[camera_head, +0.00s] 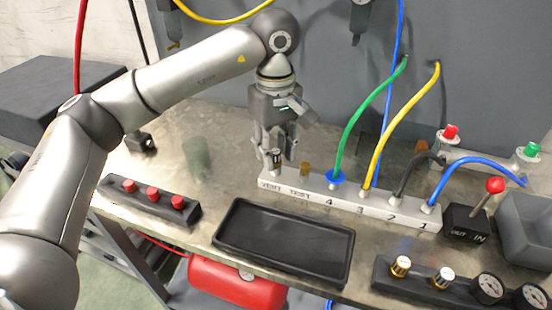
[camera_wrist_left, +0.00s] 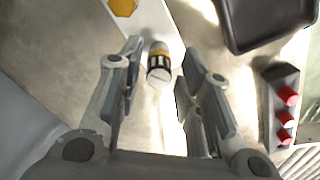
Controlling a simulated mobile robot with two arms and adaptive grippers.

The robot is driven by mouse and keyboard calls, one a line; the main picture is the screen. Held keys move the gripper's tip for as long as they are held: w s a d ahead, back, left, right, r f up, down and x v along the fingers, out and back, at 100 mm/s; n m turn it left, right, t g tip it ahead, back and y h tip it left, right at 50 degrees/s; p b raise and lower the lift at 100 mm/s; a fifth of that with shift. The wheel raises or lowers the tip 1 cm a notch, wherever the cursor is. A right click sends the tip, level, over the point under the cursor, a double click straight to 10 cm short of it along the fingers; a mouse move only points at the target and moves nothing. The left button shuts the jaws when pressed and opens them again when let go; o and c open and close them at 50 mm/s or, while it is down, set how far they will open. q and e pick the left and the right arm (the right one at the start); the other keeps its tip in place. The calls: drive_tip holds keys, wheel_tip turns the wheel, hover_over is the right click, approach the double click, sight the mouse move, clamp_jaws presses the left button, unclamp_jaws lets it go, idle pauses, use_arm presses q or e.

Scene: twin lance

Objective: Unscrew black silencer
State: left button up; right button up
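The silencer (camera_head: 276,160) stands upright at the VENT end of the white manifold (camera_head: 310,193). In the left wrist view the silencer (camera_wrist_left: 159,64) shows a brass-coloured band, dark stripes and a pale end. My left gripper (camera_head: 277,149) points down over the VENT end. Its fingers are open, one on either side of the silencer, with visible gaps in the left wrist view. The fingers partly hide the silencer in the head view. My right gripper is not in view.
A brass fitting (camera_head: 305,169) sits at TEST, beside the silencer. Green, yellow, black and blue hoses rise from the other ports. An empty black tray (camera_head: 229,245) lies in front. A block with red buttons (camera_head: 152,193) is at left. A red-knobbed lever (camera_head: 495,186) stands right.

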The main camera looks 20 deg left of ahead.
use_arm(q)
clamp_jaws()
drive_tip(key=n, duration=1.2)
drive_tip(key=shift+n, duration=0.4)
drive_tip(key=n, duration=0.6)
drive_tip(key=shift+n, duration=0.4)
drive_tip(key=n, duration=0.5)
drive_tip(key=shift+n, duration=0.3)
